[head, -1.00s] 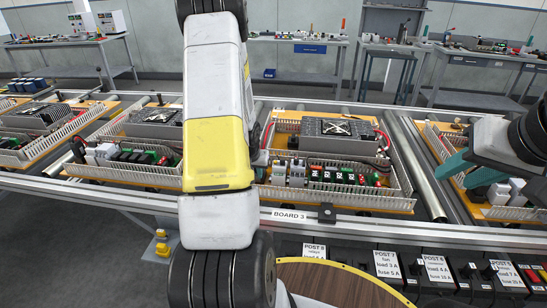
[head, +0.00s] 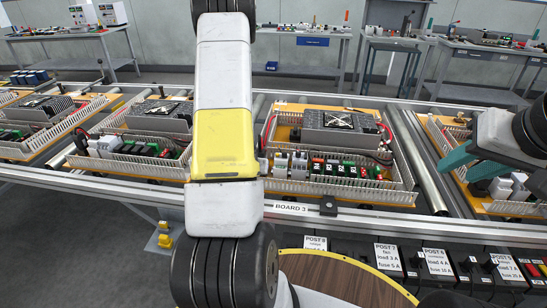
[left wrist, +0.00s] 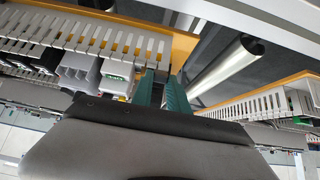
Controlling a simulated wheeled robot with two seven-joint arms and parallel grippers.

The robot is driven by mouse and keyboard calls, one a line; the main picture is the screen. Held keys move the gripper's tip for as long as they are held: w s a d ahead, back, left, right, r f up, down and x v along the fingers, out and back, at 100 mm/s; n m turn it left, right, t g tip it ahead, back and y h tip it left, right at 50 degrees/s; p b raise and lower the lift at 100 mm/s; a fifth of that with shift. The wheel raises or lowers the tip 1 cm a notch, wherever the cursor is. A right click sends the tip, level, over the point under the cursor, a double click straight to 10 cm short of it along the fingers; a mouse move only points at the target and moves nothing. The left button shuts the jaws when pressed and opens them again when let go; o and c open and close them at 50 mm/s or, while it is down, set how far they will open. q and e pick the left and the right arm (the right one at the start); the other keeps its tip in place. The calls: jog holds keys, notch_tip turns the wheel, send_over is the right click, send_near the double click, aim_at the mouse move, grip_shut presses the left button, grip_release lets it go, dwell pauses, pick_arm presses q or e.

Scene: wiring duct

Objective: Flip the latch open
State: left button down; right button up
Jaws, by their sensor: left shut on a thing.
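I cannot make out the latch for certain in either view.
Board 3 (head: 405,197), with slotted ducts, terminal blocks and a grey unit (head: 335,130), lies behind the front rail (head: 400,219). A small black block (head: 327,206) sits on the rail. A bare roller (head: 427,165) lies right of it. Labelled black boxes (head: 435,262) stand in front.

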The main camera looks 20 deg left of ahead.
pick_arm(q)
jog(key=c, duration=1.3)
grip_release()
jog(key=v, duration=0.7)
jog(key=shift+s+d+r, duration=0.1)
jog(key=shift+s+r, duration=0.15)
